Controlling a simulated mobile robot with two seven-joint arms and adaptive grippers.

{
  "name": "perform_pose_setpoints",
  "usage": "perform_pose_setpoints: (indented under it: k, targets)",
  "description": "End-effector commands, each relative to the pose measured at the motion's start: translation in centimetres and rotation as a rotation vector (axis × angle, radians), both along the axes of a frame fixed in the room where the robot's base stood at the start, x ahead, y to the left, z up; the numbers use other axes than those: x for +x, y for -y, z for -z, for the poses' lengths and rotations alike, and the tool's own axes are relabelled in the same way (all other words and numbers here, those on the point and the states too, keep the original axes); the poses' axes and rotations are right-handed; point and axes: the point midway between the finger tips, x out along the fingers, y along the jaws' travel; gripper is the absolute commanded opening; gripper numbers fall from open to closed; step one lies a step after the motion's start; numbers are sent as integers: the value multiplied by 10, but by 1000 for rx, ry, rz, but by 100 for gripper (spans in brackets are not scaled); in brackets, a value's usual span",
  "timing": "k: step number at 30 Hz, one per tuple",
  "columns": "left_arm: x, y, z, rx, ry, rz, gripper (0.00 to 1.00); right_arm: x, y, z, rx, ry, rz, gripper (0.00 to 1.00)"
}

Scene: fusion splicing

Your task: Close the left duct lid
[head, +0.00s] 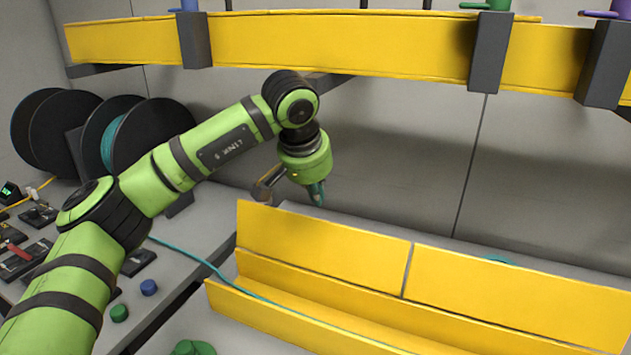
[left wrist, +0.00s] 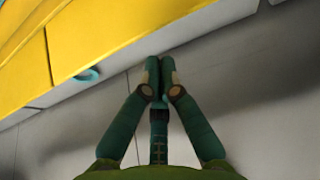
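The left duct lid (head: 320,238) is a yellow panel standing upright, tilted back, along the rear edge of the open yellow duct (head: 225,298). The right duct lid (head: 520,295) stands up the same way beside it, with a narrow gap between them. My left gripper (head: 317,196) is above and behind the left lid's upper edge, apart from it in the head view. In the left wrist view its green fingertips (left wrist: 160,70) are together with nothing visible between them. Yellow panels (left wrist: 110,35) fill the upper left there. My right gripper is not in view.
A teal cable (head: 205,262) runs from the left bench into the duct. Black reels (head: 150,140) stand at the back left. A yellow overhead duct (head: 340,42) with grey brackets crosses above. A teal ring-like piece (head: 497,260) shows behind the right lid.

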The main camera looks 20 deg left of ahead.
Motion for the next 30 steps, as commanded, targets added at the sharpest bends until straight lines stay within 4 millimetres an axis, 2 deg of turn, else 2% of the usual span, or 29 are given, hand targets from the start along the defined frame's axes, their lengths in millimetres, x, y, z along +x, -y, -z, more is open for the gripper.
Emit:
perform_pose_setpoints:
  k: [4,10,23,30]
  targets:
    - [10,1,24,0,-4,0,0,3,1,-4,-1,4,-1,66]
    - [20,1,43,-1,-1,0,0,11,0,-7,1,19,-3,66]
    - [22,1,47,0,1,0,0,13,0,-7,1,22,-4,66]
    - [25,1,48,-1,40,0,0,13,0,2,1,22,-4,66]
